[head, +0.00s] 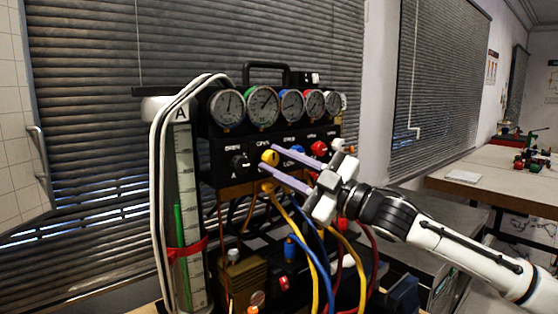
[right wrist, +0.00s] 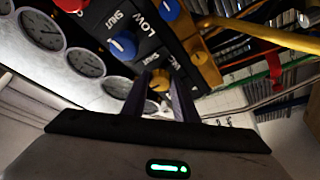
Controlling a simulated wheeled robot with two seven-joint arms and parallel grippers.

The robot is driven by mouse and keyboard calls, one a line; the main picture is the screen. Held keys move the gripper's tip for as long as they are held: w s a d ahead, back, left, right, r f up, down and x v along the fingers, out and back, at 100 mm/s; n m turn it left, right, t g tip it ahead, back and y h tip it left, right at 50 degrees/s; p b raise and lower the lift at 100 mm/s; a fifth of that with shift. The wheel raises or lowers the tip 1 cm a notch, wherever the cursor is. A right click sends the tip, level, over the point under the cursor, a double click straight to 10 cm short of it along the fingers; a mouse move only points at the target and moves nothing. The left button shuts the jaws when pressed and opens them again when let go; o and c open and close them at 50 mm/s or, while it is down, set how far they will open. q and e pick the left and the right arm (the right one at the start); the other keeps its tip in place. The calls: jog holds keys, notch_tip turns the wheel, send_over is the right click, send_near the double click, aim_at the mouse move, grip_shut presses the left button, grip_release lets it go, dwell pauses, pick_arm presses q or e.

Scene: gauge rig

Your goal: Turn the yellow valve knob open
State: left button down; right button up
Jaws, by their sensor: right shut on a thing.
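The yellow valve knob (head: 269,157) sits on the front of the black gauge panel (head: 220,157), left of the blue knob and the red knob. My right gripper (head: 272,159) reaches in from the right with its two pale purple fingers on either side of the yellow knob, shut on it. In the right wrist view the yellow knob (right wrist: 160,80) shows between the fingertips, partly hidden by them. The knob's turn angle cannot be read. My left gripper is not in view.
Several round gauges (head: 263,106) line the panel's top. A black knob (head: 239,161) is to the left, a red knob (head: 319,148) to the right. Yellow and blue hoses (head: 316,250) hang below. A tall measuring cylinder (head: 186,220) stands at left. A bench (head: 490,175) is at far right.

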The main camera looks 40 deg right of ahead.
dwell(0.4)
jog(key=o, duration=1.1)
jog(key=shift+c, duration=0.2)
jog(key=shift+f, duration=0.1)
jog(key=shift+s+d+f+b, duration=0.15)
jog(key=shift+s+b, duration=0.05)
jog(key=shift+b, duration=0.1)
jog(key=shift+b+v, duration=0.75)
jog(key=shift+v, duration=0.2)
jog(key=p+v, duration=0.2)
jog(key=v, duration=0.5)
jog(key=shift+s, duration=0.45)
